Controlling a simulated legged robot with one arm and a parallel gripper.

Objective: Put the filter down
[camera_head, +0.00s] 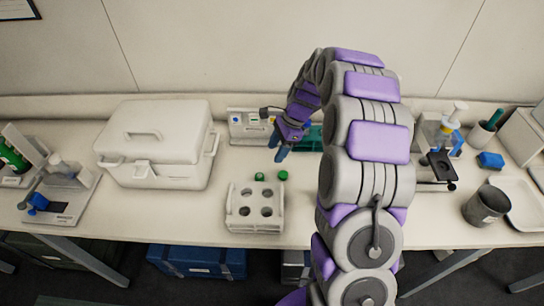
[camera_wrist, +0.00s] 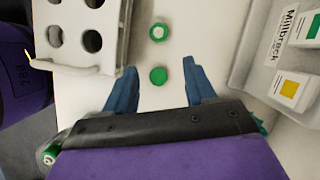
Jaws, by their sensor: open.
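My gripper (camera_head: 279,150) is open, with its blue fingers pointing down over the table behind the white rack. In the wrist view my gripper (camera_wrist: 161,67) has both fingers apart. Two small round green pieces lie on the white tabletop: a plain green one (camera_wrist: 158,76) between the fingers and one with a pale centre (camera_wrist: 159,32) beyond the fingertips. They also show in the head view as a left green piece (camera_head: 259,176) and a right green piece (camera_head: 283,175). I cannot tell for certain which is the filter. Nothing is visibly gripped.
The white rack with holes (camera_head: 232,218) stands in front of the green pieces. A white lidded box (camera_head: 152,150) is to the left. A small white device (camera_head: 247,124) stands behind. A grey cup (camera_head: 486,206) and a white tray (camera_head: 524,208) are at the right.

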